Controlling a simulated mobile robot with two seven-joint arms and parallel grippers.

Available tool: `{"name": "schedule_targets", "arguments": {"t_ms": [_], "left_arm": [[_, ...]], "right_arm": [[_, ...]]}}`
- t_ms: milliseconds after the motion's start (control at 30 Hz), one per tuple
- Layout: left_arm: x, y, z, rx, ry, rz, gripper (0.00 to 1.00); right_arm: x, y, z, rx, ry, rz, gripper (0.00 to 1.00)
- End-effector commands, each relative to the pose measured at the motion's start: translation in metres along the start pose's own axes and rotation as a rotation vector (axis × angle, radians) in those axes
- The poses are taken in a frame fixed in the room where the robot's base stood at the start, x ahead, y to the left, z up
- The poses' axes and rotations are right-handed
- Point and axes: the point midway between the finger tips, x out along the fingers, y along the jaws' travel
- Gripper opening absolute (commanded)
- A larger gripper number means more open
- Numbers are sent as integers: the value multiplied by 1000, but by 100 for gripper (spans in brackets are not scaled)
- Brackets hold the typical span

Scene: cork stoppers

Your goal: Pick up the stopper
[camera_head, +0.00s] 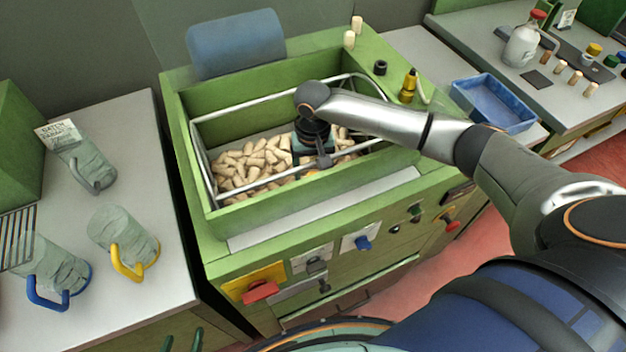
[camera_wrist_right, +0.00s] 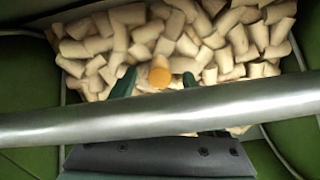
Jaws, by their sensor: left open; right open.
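Many pale cork stoppers (camera_head: 250,162) lie heaped in the green bin (camera_head: 210,219). One stopper with an orange end (camera_wrist_right: 159,78) lies among them in the right wrist view. My right gripper (camera_wrist_right: 155,84) is open, its dark green fingertips on either side of this orange-ended stopper. I cannot tell whether they touch it. In the head view, my right arm reaches into the bin and mostly hides its fingers. A metal bar (camera_wrist_right: 230,105) crosses the right wrist view and hides part of the fingers. My left gripper (camera_head: 182,341) is open and empty at the bottom edge.
A metal rail frame (camera_head: 203,165) runs around inside the bin, close to my right gripper. A blue tray (camera_head: 492,100) sits at the right.

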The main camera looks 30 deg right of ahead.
Motion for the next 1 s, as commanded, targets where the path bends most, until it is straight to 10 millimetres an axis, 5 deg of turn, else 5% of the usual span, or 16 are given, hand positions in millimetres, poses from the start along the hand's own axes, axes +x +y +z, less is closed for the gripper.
{"name": "schedule_targets", "arguments": {"t_ms": [167, 433, 1000], "left_arm": [[1, 1, 0, -3, 2, 0, 68], [1, 1, 0, -4, 2, 1, 68], [1, 2, 0, -5, 3, 1, 68]], "right_arm": [[20, 1, 0, -1, 1, 1, 73], [22, 1, 0, -1, 2, 1, 72], [21, 0, 0, -1, 2, 0, 8]]}}
